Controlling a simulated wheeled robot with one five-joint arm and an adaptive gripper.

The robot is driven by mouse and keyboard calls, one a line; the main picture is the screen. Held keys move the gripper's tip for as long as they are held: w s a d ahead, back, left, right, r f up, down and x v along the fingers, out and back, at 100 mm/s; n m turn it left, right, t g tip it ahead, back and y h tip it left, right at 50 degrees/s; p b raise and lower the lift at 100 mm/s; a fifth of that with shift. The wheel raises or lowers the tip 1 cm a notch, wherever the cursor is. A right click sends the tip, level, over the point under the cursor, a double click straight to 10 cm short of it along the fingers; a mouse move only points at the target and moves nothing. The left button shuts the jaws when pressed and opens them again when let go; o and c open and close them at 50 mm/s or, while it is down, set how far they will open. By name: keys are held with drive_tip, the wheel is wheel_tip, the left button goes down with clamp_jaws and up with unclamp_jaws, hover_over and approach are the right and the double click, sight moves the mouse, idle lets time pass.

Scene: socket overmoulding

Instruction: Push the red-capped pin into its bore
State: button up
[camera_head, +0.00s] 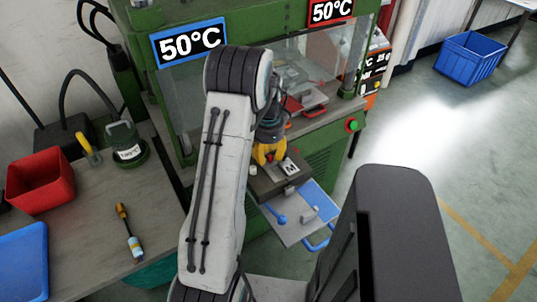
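My gripper (268,155), yellow at its fingers, points down at the end of my arm in front of the green press.
A blue-and-grey plate (301,228) with blue handles sits below the block. A blue crate (469,58) stands on open floor at right.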

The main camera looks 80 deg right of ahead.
drive_tip(key=shift+s, duration=0.15)
drive_tip(key=shift+d+r, duration=0.1)
drive_tip(key=shift+r, duration=0.35)
wheel_tip(320, 180, up, 11)
idle(0.3)
idle(0.8)
